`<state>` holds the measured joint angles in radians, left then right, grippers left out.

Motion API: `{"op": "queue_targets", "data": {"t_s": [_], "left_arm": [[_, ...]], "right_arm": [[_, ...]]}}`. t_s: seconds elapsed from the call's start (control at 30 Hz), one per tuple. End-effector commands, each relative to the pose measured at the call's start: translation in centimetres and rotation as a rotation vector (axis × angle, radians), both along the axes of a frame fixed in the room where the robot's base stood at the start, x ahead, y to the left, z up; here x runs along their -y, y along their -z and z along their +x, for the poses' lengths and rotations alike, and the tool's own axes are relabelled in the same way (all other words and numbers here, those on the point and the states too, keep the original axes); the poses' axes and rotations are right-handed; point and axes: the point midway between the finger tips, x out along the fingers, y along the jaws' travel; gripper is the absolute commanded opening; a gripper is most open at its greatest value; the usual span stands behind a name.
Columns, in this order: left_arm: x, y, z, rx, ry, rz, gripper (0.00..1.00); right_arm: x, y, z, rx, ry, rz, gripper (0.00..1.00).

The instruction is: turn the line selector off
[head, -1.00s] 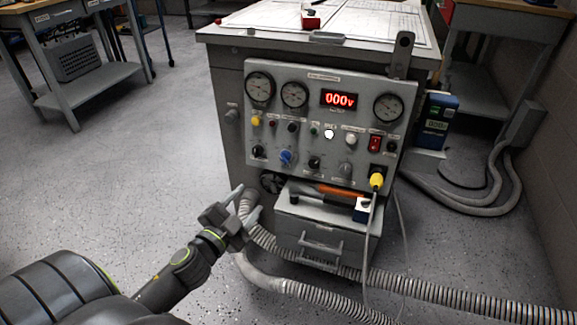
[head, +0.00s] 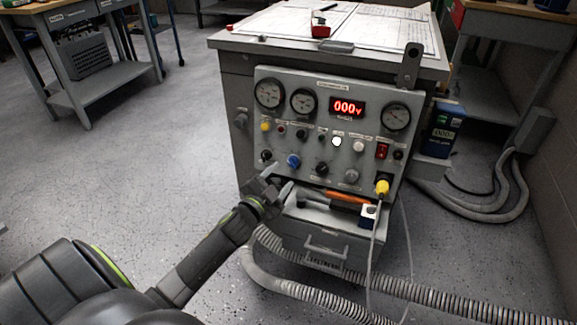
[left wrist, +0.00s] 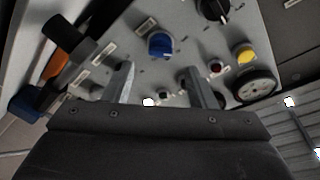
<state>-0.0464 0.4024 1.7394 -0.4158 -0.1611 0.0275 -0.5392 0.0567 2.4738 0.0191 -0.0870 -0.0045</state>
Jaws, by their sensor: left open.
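The grey control panel (head: 335,128) stands on the front of the bench and has a row of rotary knobs: a black knob (head: 266,156) at far left, a blue knob (head: 293,161), a black knob (head: 321,169) and a grey knob (head: 352,176). Their labels are too small to read, so I cannot tell which is the line selector. My left gripper (head: 279,182) is open and empty, just below the blue knob. In the left wrist view the blue knob (left wrist: 160,45) shows beyond and between the two fingers (left wrist: 160,84), apart from them. My right gripper is not in view.
The red display (head: 348,107) reads 000v. A yellow plug (head: 382,188) with a cable sits at the panel's lower right. A tray below holds an orange-handled tool (head: 348,197). Ribbed hoses (head: 290,287) lie on the floor.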

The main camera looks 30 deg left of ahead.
Motion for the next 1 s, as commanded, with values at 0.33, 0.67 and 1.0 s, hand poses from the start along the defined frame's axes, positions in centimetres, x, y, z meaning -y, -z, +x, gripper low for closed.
{"op": "queue_targets", "data": {"t_s": [0.33,0.67,1.0], "left_arm": [[-0.3,0.0,4.7,0.000,0.000,0.000,0.51],[-0.3,0.0,5.3,0.000,0.000,0.000,0.51],[-0.3,0.0,5.3,-0.001,0.001,0.000,0.16]], "right_arm": [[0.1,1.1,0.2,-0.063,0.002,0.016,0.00],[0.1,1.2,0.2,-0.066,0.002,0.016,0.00],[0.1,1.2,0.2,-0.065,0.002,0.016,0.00]]}}
